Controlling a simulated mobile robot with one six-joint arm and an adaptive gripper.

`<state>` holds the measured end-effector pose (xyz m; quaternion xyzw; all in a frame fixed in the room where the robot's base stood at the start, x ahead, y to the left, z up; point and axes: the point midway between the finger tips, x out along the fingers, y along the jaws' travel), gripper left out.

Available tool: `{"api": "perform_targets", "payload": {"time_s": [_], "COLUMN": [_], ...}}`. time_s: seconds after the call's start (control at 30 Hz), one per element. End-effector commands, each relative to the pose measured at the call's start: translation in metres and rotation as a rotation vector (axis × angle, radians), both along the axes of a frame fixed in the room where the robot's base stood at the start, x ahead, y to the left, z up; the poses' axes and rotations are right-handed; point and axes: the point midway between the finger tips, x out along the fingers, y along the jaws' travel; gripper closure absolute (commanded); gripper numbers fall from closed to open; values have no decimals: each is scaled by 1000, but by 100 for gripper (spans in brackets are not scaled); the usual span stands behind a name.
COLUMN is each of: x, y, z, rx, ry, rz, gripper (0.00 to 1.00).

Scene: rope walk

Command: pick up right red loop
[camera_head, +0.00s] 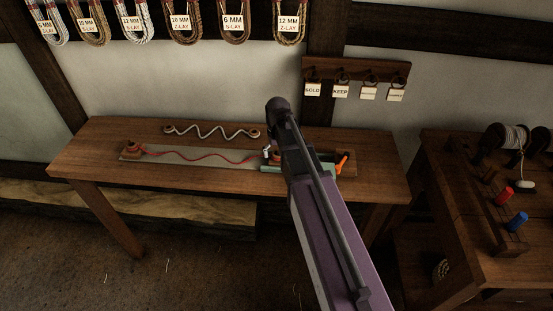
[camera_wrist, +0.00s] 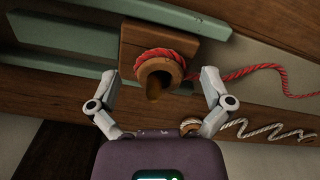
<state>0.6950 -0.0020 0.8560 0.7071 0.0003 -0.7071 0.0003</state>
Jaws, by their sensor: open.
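The right red loop (camera_wrist: 163,55) is a ring of red rope around a round wooden peg (camera_wrist: 158,75) on a wooden block (camera_wrist: 135,38) in the wrist view. Its red strand (camera_wrist: 250,71) runs off to the right there. My gripper (camera_wrist: 158,74) is open, one finger on each side of the peg and loop, with no visible grip on either. In the head view the red rope (camera_head: 200,153) runs wavy along a grey board from a left wooden post (camera_head: 133,147) to the teal carriage (camera_head: 325,167). My arm hides most of the right loop there.
A wavy white rope (camera_head: 215,130) with ringed ends lies behind the board on the wooden bench (camera_head: 90,150). An orange handle (camera_head: 342,159) is at the carriage's right. A tag rack (camera_head: 355,72) and rope hanks (camera_head: 185,22) hang on the wall. A second table (camera_head: 450,170) stands right.

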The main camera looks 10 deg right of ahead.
Motion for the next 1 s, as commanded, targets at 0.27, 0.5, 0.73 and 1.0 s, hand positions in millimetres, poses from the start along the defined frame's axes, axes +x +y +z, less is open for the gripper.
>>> {"api": "perform_targets", "payload": {"time_s": [0.27, 0.5, 0.73, 1.0], "x": [0, 0, 0, 0], "y": [0, 0, 0, 0], "z": [-1, -1, -1, -1], "rx": [0, 0, 0, 0], "ry": [0, 0, 0, 0], "rz": [0, 0, 0, 0], "gripper": [0, 0, 36, 59]}}
